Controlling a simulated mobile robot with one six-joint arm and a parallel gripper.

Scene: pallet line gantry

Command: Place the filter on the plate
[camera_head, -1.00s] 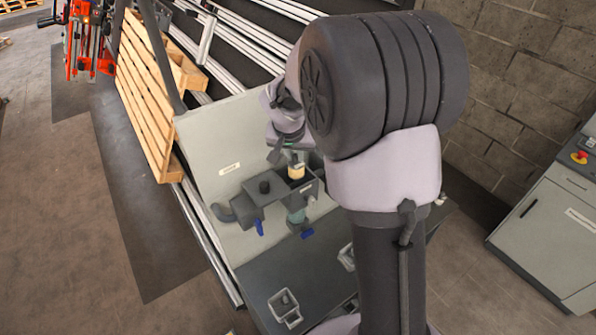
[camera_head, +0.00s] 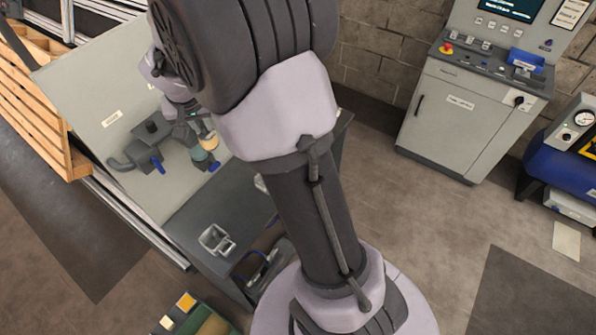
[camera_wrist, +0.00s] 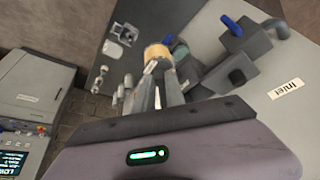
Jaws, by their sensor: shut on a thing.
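The filter, a short cream-tan cylinder (camera_head: 209,142), is between the fingers of my gripper (camera_head: 203,130), which is shut on it. In the wrist view the filter (camera_wrist: 157,52) shows at the fingertips, with a small pale label on its side. It is held by the dark grey pipe housing (camera_head: 150,133); in the wrist view the housing (camera_wrist: 237,75) is at the right. I cannot make out a plate for certain in either view. My arm hides part of the bench.
The housing is on a grey panel (camera_head: 95,85) with a label. A dark bench (camera_head: 190,215) holds a small square metal holder (camera_head: 216,239). A control cabinet (camera_head: 455,125) and blue compressor (camera_head: 565,165) stand at the right. Open floor (camera_head: 420,230) lies between.

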